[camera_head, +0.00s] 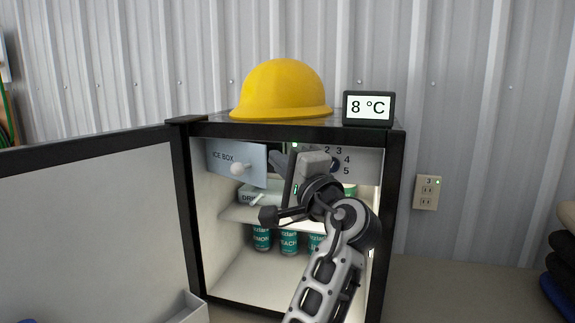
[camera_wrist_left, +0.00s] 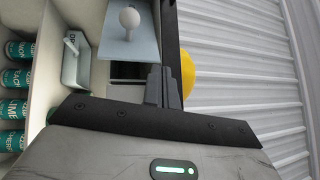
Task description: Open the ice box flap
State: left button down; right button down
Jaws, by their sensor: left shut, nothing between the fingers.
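The ice box flap (camera_head: 225,160) is a pale blue-grey panel lettered ICE BOX, at the upper left inside the open fridge. It carries a round white knob (camera_head: 237,169), which also shows in the left wrist view (camera_wrist_left: 129,18). The flap stands ajar: its right edge is swung outward and a dark gap shows beside it. My left gripper (camera_head: 275,158) is shut and empty, just right of the flap's free edge. In the left wrist view its closed fingers (camera_wrist_left: 163,70) lie by the dark opening, apart from the knob. Contact with the flap's edge cannot be told. My right gripper is out of view.
The fridge door (camera_head: 90,220) stands wide open at left. Teal cans (camera_head: 262,238) stand below a shelf holding a labelled box (camera_head: 248,193). A dial panel (camera_head: 365,165) is at upper right.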

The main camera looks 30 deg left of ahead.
pick_arm(q)
jog(key=d+f+g+h, duration=0.1)
jog(key=d+f+h, duration=0.1)
jog(key=d, duration=0.3)
jog(key=x, duration=1)
jog(key=shift+n+b, duration=0.3)
jog(key=shift+s+a+f, duration=0.1)
jog(key=shift+f, duration=0.05)
